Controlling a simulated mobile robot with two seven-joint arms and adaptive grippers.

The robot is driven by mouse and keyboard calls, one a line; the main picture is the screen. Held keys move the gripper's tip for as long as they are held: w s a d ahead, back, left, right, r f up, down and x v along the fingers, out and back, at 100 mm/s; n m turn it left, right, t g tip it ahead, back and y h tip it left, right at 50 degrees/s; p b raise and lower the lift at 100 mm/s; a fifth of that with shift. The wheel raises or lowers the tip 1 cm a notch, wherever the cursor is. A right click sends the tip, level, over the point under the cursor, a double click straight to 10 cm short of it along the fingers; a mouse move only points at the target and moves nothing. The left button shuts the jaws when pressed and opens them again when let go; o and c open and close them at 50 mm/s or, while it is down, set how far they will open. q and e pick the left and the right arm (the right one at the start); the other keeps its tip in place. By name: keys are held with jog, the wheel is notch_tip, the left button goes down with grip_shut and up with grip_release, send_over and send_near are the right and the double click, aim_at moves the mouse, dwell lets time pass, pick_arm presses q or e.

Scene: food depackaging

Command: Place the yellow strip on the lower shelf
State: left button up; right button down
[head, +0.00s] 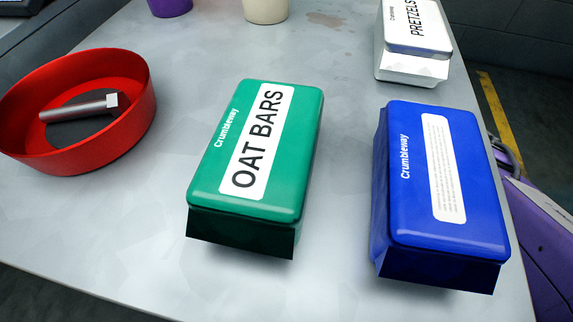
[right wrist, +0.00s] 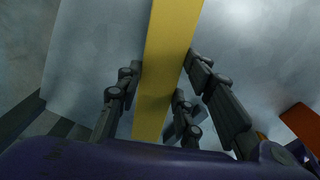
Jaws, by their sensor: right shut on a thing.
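The yellow strip (right wrist: 168,60) runs lengthwise through the right wrist view, between the dark fingers of my right gripper (right wrist: 163,72), which is shut on it. In the head view, part of my purple right arm and gripper (head: 508,155) show at the right edge, beyond the table. A yellow band (head: 500,112) runs up from there over the dark floor; I cannot tell for sure whether it is the held strip. My left gripper is not in view. No lower shelf can be made out.
The grey table (head: 345,150) carries a green oat bars box (head: 223,150), a blue box (head: 400,195), a white pretzels box (head: 390,62) and a red round tray (head: 140,120) holding a metal bolt (head: 75,110). A purple cup (head: 170,6) and cream cup (head: 266,10) stand at the back.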

notch_tip(320, 180, down, 3)
jog(key=shift+f+b, duration=0.15)
jog(key=shift+b, duration=0.45)
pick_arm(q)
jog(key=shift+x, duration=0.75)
pick_arm(e)
jog(key=c, duration=1.4)
grip_release()
jog(key=shift+f, duration=0.1)
jog(key=shift+o, duration=1)
notch_tip(320, 180, up, 8)
jog(key=p, duration=0.3)
jog(key=shift+f+p, duration=0.25)
jog(key=shift+p, duration=0.1)
jog(key=shift+r, duration=0.25)
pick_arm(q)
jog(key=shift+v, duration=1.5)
pick_arm(e)
jog(key=shift+f, duration=0.1)
